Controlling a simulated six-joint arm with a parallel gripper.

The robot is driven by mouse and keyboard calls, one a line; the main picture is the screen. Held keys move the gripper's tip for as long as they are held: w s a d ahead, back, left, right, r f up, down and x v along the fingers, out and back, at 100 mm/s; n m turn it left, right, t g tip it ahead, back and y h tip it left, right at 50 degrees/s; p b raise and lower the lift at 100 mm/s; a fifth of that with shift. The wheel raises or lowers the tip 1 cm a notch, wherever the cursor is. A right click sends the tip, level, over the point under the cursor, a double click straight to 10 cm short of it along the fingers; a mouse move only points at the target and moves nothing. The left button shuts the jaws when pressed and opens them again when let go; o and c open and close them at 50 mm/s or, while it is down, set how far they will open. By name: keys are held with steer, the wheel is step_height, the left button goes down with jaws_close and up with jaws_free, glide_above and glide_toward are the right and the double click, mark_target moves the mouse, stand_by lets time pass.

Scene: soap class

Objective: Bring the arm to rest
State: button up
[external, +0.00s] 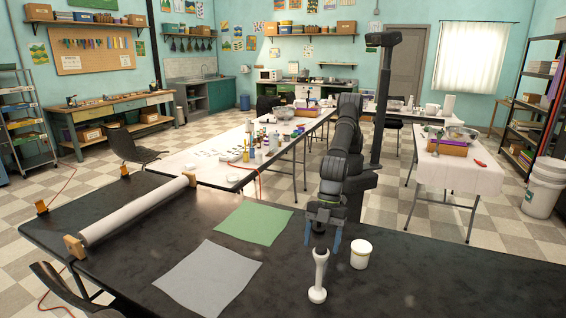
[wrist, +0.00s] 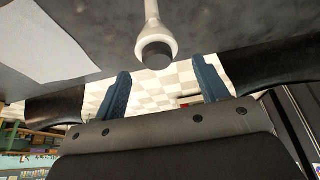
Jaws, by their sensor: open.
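My gripper (external: 322,236) is at the end of my arm over the dark table (external: 405,285). Its two blue fingers are apart with nothing visible held between them; they also show in the wrist view (wrist: 160,90). A white pestle-like tool (external: 319,280) with a dark top stands upright on the table, just in front of the gripper. In the wrist view the tool (wrist: 157,38) lies ahead of the fingertips and appears apart from them. In the external view its top overlaps the gap between the fingers.
A white lidded tub (external: 361,254) stands close to the right of the gripper. A grey sheet (external: 208,277) and a green sheet (external: 253,224) lie flat to the left. A white paper roll (external: 135,211) lies on wooden holders farther left. The table's right part is clear.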

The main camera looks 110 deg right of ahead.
steer(key=shift+r, duration=0.5)
